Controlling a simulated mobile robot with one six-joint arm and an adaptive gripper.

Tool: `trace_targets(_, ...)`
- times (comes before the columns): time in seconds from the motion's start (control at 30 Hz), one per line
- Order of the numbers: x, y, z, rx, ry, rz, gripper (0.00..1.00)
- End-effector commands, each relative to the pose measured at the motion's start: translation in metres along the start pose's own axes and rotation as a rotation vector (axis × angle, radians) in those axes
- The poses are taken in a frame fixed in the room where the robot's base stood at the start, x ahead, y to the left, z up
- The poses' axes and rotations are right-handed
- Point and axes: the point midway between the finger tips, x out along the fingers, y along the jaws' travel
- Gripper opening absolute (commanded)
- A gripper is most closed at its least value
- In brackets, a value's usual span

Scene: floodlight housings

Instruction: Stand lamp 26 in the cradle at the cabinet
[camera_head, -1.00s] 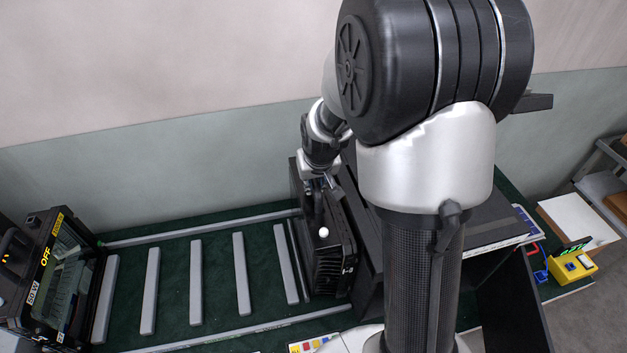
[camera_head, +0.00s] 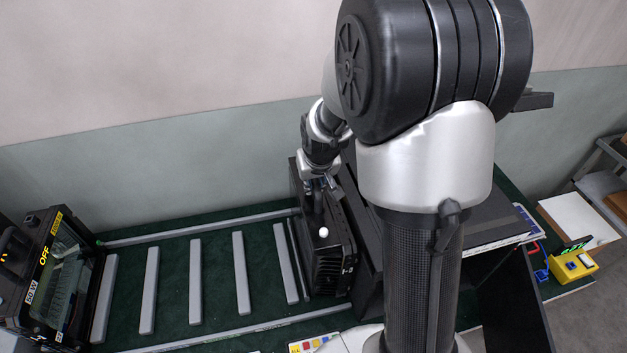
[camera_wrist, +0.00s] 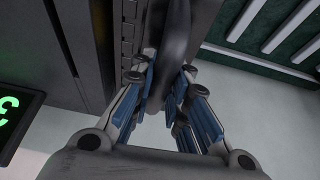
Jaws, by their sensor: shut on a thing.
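A black finned lamp housing (camera_head: 331,256) stands upright at the right end of the slatted green bed, beside the dark cabinet (camera_head: 370,285). A white knob shows on its near side, and a white marking that I cannot fully read. My gripper (camera_head: 318,190) is at the top of this housing. In the wrist view my gripper (camera_wrist: 170,105) has its blue-padded fingers on both sides of a dark handle (camera_wrist: 178,45), shut on it. My arm hides part of the cabinet. I cannot see the cradle clearly, nor whether the housing rests fully on it.
Another floodlight (camera_head: 50,270), marked OFF and 50 W, stands at the far left. Grey slats (camera_head: 195,280) cross the green bed between rails, with free room there. A yellow device (camera_head: 572,265) and a white box (camera_head: 577,228) are at the right. A wall runs behind.

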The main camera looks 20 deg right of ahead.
Motion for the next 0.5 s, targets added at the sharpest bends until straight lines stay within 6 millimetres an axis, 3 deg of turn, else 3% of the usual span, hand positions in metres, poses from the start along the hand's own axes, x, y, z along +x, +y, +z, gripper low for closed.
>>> trace_targets(0.5, 0.0065, 0.0006, -0.0014, 0.000, 0.013, 0.000, 0.00)
